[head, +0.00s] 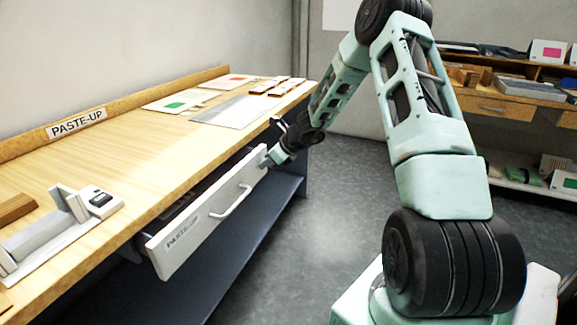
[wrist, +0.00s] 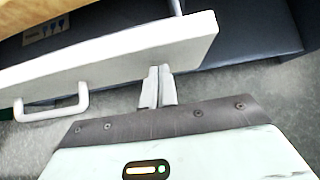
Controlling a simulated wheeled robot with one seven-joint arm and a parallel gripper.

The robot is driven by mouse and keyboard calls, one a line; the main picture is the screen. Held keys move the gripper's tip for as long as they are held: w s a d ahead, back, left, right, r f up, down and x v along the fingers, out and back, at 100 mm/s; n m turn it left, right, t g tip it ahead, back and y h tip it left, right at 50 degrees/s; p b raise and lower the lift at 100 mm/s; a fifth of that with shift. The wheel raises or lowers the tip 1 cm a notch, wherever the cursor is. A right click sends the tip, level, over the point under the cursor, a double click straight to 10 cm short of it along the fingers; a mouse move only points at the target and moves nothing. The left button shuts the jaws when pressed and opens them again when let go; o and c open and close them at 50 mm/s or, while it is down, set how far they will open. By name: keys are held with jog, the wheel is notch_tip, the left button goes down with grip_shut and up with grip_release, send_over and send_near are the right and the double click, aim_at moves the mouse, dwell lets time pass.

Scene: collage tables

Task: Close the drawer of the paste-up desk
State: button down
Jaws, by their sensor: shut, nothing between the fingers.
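The drawer (head: 205,223) of the paste-up desk is pulled out, with a white front lettered PASTE-UP and a white bar handle (head: 232,202). The desk (head: 130,150) has a wooden top and a PASTE-UP sign. My gripper (head: 266,162) is at the far end of the drawer front, beside its outer face and away from the handle. In the wrist view the shut, empty fingers (wrist: 158,88) point at the drawer front (wrist: 115,60), close to its lower edge. I cannot tell whether they touch it. The handle (wrist: 50,108) is to the left there.
Papers with colour patches (head: 180,101) and a grey sheet (head: 228,110) lie on the desk. A grey tool (head: 60,225) stands at its near end. A blue-grey lower shelf (head: 255,235) runs under the drawer. The floor (head: 330,200) beside the desk is clear. A shelf unit (head: 495,107) stands at right.

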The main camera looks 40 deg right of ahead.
aim_at(247, 157)
jog(key=w, duration=0.2)
jog(key=w+a+p, duration=0.1)
jog(key=w, duration=0.1)
jog(key=w+a+p, duration=0.1)
jog(key=w, duration=0.1)
jog(key=shift+a+r, duration=0.1)
jog(key=shift+a, duration=0.1)
jog(key=shift+w+a, duration=0.15)
jog(key=shift+w, duration=0.1)
